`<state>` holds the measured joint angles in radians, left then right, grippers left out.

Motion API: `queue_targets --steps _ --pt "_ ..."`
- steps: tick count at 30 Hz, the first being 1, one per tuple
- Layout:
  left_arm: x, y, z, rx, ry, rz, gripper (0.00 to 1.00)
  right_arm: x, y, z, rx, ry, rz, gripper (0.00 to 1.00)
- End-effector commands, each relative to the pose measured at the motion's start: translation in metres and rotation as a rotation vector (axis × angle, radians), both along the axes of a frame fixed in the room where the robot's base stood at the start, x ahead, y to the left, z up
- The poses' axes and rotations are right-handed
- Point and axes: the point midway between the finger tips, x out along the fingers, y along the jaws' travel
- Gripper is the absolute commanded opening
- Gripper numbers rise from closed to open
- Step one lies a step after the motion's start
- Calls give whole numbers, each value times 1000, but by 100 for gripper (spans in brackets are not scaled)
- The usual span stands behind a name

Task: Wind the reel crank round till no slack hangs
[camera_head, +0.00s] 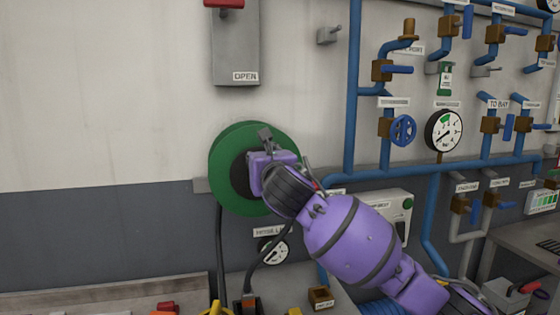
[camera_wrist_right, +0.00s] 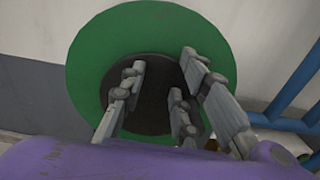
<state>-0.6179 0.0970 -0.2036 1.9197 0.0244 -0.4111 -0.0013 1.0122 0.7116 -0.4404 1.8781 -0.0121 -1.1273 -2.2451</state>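The green reel (camera_head: 226,150) with a dark hub is mounted on the wall in the head view. In the right wrist view the reel (camera_wrist_right: 85,70) fills the upper middle. My right gripper (camera_head: 265,137) is in front of the reel's hub. In the right wrist view the fingers of my right gripper (camera_wrist_right: 163,78) stand apart over the dark hub, with nothing clearly between them. I cannot make out the crank handle. A black hose (camera_head: 219,250) hangs down below the reel, and a second dark hose (camera_head: 268,258) curves down beside it. My left gripper is out of view.
A grey box marked OPEN (camera_head: 235,50) is above the reel. Blue pipes (camera_head: 353,90) with valves and a round gauge (camera_head: 444,131) cover the wall to the right. A small gauge (camera_head: 273,251) is below. A bench with several small items runs along the bottom.

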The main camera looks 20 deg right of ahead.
Motion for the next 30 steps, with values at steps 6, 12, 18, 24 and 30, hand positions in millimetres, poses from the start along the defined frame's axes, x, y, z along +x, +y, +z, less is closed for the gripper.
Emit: queue_targets --steps 6,12,18,24,30 --pt "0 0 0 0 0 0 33 0 0 0 0 0 0 50" --pt "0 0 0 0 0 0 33 0 0 0 0 0 -1 50" --pt "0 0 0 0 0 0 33 -12 0 0 -1 -1 0 50" --pt "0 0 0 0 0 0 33 -28 0 0 -1 -1 0 50" --pt "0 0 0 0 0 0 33 -44 0 0 -1 -1 0 50"
